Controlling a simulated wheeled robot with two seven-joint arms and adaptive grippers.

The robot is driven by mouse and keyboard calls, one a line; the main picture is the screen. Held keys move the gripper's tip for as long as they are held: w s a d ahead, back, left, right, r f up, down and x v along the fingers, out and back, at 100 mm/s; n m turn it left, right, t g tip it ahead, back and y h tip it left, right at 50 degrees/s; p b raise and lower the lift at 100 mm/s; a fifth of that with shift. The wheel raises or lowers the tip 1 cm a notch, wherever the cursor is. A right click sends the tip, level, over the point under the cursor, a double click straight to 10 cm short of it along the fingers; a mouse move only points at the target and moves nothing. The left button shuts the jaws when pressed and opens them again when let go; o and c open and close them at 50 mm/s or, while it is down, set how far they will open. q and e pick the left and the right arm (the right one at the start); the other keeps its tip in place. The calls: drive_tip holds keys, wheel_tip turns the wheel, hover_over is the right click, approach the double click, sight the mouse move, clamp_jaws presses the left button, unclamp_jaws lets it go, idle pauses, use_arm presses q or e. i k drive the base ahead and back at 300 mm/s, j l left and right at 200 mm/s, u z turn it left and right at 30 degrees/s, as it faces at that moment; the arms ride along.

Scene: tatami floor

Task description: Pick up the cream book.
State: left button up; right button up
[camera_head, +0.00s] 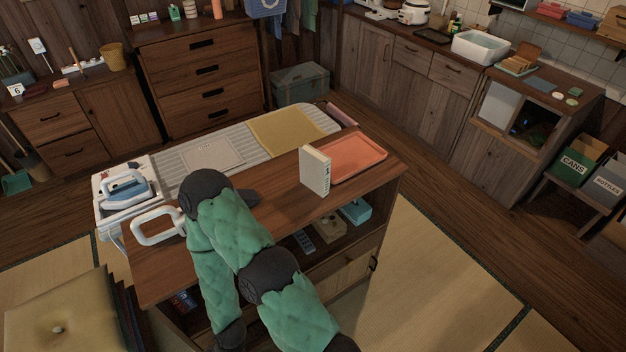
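The cream book (312,172) stands upright on the brown wooden cabinet top (270,180), beside the left edge of a coral tray (357,158). Dark marks run down its narrow right side. No gripper touches it. One of my arms, in green padding with black joints, reaches in from the bottom middle and folds over the cabinet's front left. It is apart from the book. No gripper fingers can be made out on it. My other arm does not show.
A white loop (137,226) lies by the arm; what it belongs to is hidden. An ironing board (185,162) with a blue-and-white iron (127,187) stands behind the cabinet. A cushion (58,328) is at the lower left. The tatami floor at right is clear.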

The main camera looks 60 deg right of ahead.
sight(314, 166)
drive_tip(key=z, duration=2.2)
